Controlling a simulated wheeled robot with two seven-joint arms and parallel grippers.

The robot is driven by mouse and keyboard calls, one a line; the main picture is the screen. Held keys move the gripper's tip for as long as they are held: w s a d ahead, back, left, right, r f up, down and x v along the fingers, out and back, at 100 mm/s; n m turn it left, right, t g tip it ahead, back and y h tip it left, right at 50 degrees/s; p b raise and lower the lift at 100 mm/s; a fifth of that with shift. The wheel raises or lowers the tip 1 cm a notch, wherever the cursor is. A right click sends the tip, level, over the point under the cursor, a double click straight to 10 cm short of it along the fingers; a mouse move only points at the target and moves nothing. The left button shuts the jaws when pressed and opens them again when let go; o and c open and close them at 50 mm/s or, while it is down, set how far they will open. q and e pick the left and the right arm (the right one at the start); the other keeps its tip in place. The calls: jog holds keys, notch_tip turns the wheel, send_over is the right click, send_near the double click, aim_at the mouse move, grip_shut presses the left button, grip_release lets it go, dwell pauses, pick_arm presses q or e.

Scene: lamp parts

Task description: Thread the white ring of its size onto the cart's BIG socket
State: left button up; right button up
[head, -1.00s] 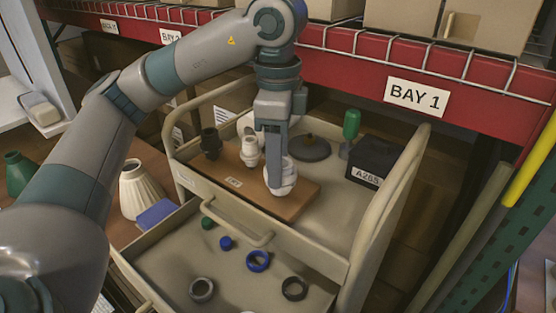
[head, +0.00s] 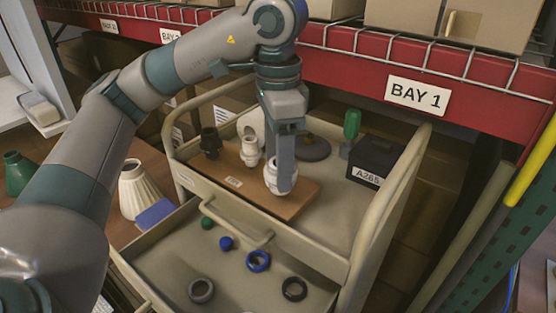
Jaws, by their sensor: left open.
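My left gripper (head: 284,180) points down over the cart, open, with its fingers at the white big socket (head: 270,180) on the right part of the brown board (head: 297,203). A finger hides much of this socket. A white band shows around its upper part, but I cannot tell whether it is a separate ring. A smaller white socket (head: 250,152) stands to its left, and a black socket (head: 210,143) stands further left on the board. My right gripper is not in view.
The cart's open drawer (head: 165,262) holds a grey ring (head: 201,290), a blue ring (head: 258,261), a black ring (head: 294,289) and small caps. A black box (head: 377,160), a green-handled tool (head: 351,130) and a grey disc (head: 313,148) stand behind the board. The red shelf beam (head: 350,75) is close behind.

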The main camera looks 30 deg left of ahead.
pick_arm(q)
jog(key=shift+n, duration=1.2)
jog(key=n, duration=0.4)
jog(key=shift+s+d+n+b, duration=0.1)
jog(key=shift+n+b, duration=0.2)
jog(key=shift+n, duration=1.1)
jog(key=n, duration=0.4)
jog(key=shift+d+n+b, duration=0.15)
jog(key=shift+n+b, duration=0.15)
jog(key=shift+n, duration=1.1)
